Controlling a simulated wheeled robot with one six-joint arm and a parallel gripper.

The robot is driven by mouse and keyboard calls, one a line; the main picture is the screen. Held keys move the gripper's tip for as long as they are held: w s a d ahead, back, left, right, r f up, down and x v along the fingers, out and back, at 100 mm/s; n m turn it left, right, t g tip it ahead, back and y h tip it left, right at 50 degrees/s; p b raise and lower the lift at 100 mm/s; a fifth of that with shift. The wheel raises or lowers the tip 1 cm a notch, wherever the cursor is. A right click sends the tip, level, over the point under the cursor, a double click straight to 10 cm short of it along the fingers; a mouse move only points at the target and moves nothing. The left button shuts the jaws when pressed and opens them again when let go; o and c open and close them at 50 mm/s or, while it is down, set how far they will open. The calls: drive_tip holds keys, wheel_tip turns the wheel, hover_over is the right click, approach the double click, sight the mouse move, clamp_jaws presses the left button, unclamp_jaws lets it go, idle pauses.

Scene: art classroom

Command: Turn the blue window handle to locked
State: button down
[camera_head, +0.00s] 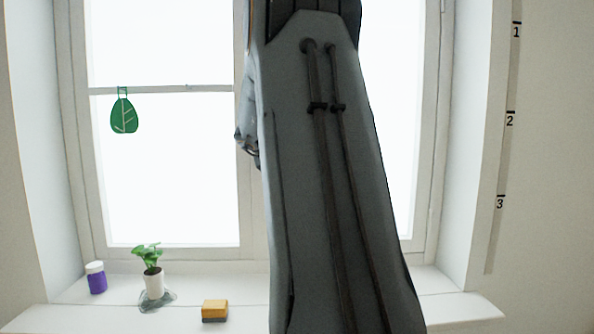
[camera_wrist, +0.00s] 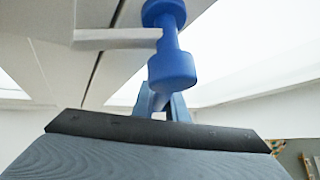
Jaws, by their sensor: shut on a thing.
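The blue window handle (camera_wrist: 171,68) stands out in the upper middle of the wrist view, with a round base at the top and a thicker lower end. My gripper (camera_wrist: 163,104) is directly below it in that view, shut on the handle's lower part; the exact contact is partly hidden. In the head view only a side edge of my gripper (camera_head: 247,140) shows, at the middle post of the window (camera_head: 254,195). My arm hides the handle there, so I cannot tell its angle against the frame.
A numbered strip (camera_head: 506,150) runs down the right wall. A pale bar (camera_wrist: 112,39) adjoins the handle.

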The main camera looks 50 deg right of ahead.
idle(0.3)
drive_tip(key=c, duration=1.8)
unclamp_jaws()
drive_tip(key=shift+o, duration=0.2)
drive_tip(key=b+v, duration=0.2)
drive_tip(key=v, duration=0.5)
drive_tip(key=shift+a+r, duration=0.2)
drive_tip(key=shift+a, duration=0.05)
